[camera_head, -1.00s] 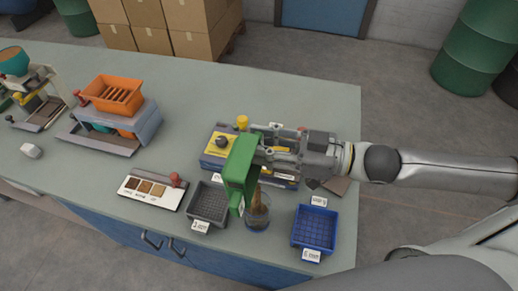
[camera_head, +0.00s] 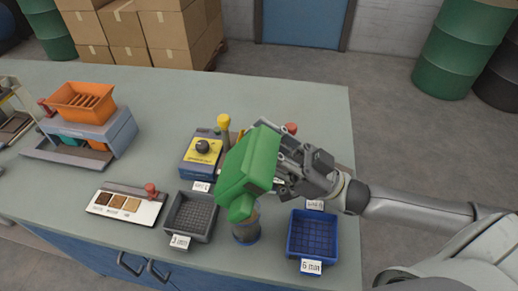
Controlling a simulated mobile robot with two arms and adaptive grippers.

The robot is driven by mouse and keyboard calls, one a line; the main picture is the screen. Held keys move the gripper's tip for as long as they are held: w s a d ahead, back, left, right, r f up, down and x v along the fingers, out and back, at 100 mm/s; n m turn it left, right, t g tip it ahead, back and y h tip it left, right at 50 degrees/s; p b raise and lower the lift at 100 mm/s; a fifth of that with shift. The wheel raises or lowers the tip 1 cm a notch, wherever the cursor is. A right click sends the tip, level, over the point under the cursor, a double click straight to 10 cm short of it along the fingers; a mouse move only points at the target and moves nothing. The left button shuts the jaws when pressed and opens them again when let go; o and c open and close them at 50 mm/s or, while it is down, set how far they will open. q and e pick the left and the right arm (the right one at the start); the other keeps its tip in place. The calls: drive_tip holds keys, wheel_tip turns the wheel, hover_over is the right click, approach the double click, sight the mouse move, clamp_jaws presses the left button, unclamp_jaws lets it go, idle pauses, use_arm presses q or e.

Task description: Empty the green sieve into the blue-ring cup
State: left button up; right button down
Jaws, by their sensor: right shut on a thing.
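My right gripper (camera_head: 283,172) is shut on the green sieve (camera_head: 248,165). It holds the sieve tilted above the bench, with its narrow lower end (camera_head: 241,208) over the mouth of a clear cup (camera_head: 246,232). The cup stands upright on the bench between two trays and has a bluish edge. Some brown material shows near the cup's top, partly hidden by the sieve. The inside of the sieve faces away, so its contents are hidden. My left gripper is not in view.
A grey mesh tray (camera_head: 176,228) stands left of the cup and a blue mesh tray (camera_head: 291,240) right of it. A yellow-topped device (camera_head: 203,147) is behind. A white sample board (camera_head: 107,200) and an orange hopper (camera_head: 84,121) are left. The bench's back is clear.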

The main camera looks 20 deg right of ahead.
sight(264, 131)
drive_tip(key=shift+s+d+y+b, duration=0.15)
drive_tip(key=shift+y+b, duration=0.15)
drive_tip(key=shift+b, duration=0.15)
idle(0.5)
wheel_tip(264, 131, up, 3)
drive_tip(key=g+h+p, duration=0.2)
drive_tip(key=h+p, duration=0.2)
drive_tip(key=p, duration=1.1)
drive_tip(key=shift+r, duration=0.2)
drive_tip(key=shift+f+g+h+p, duration=0.15)
drive_tip(key=shift+g+h+p, duration=0.25)
drive_tip(key=shift+p, duration=0.25)
drive_tip(key=shift+f, duration=0.1)
